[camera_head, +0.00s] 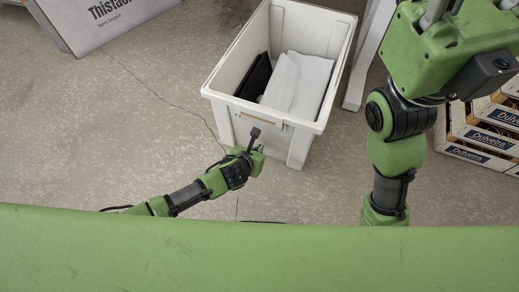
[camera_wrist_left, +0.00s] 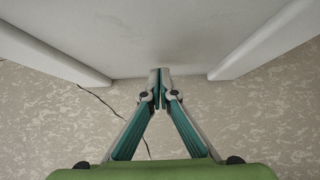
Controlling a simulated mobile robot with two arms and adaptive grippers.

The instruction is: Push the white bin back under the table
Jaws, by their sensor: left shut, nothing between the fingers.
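The white bin (camera_head: 230,117) stands on the floor in the upper middle of the head view. It is open at the top and holds a black item (camera_head: 256,77) and white sheets or packets (camera_head: 298,82). My left gripper (camera_head: 258,150) is low at the bin's near face. In the left wrist view the gripper's fingers (camera_wrist_left: 160,88) are shut, with nothing between them. Their tips are at the lower edge of the bin's face (camera_wrist_left: 150,40); whether they touch it I cannot tell. My right gripper is not in view; my right arm rises at the right.
A cardboard box (camera_head: 95,22) marked "Thistle…" stands at the upper left. A pale table leg (camera_head: 366,60) is just right of the bin. Stacked crates (camera_head: 483,138) marked "Dulvetra" stand at the far right. The cracked floor (camera_head: 110,150) left of the bin is clear.

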